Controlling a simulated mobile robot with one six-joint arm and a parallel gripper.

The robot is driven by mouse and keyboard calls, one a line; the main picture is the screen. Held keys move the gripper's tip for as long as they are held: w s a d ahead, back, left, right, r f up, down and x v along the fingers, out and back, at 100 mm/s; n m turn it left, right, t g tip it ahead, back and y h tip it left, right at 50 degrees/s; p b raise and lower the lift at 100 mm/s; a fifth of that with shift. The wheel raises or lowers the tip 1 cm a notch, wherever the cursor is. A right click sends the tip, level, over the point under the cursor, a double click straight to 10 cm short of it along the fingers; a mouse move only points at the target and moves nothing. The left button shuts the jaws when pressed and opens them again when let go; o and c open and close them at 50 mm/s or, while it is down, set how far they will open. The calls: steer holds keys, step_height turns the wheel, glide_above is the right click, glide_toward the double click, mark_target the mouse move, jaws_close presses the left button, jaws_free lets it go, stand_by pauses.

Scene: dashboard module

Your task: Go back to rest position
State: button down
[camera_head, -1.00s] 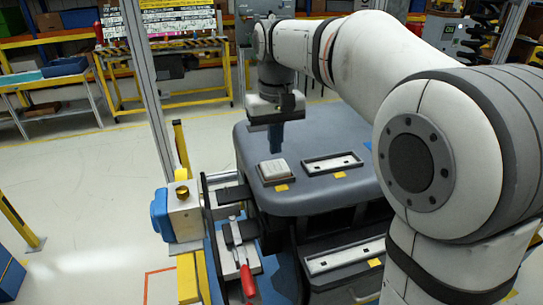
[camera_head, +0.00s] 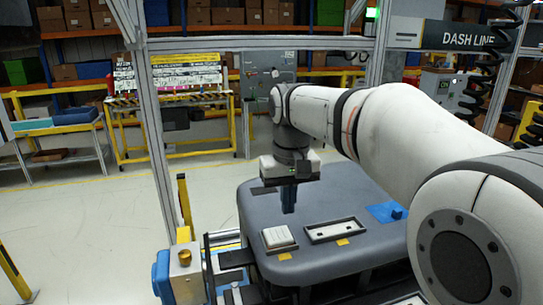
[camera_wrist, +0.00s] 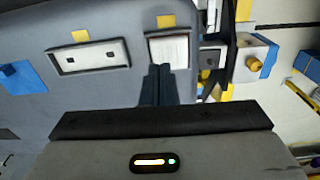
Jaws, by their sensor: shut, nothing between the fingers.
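In the wrist view the shut fingers (camera_wrist: 159,72) reach toward a pale ribbed block in a dark holder (camera_wrist: 170,50). In the head view this block (camera_head: 279,237) sits on the module's near left part, in front of and below the fingers. They look apart from it. To its right lies a dark-framed plate (camera_head: 335,230) with two small holes, also seen in the wrist view (camera_wrist: 89,57).
A blue piece (camera_head: 388,212) lies on the module's right part. A stand with a yellow button (camera_head: 184,258) and metal frame posts (camera_head: 157,130) are at the left. Open floor (camera_head: 90,225) lies beyond. Shelves and a yellow-railed table (camera_head: 180,125) stand behind.

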steer(key=s+d+f+m+t, duration=0.1)
steer(key=s+d+f, duration=0.4)
steer(key=s, duration=0.3)
steer(key=s+d+f+m+t, duration=0.1)
steer(key=s+d+f+t, duration=0.1)
steer(key=s+d+f, duration=0.4)
steer(key=s, duration=0.3)
steer(key=shift+s+d+m+b, duration=0.15)
steer(key=shift+s+m+b, duration=0.1)
steer(key=shift+m+b, duration=0.1)
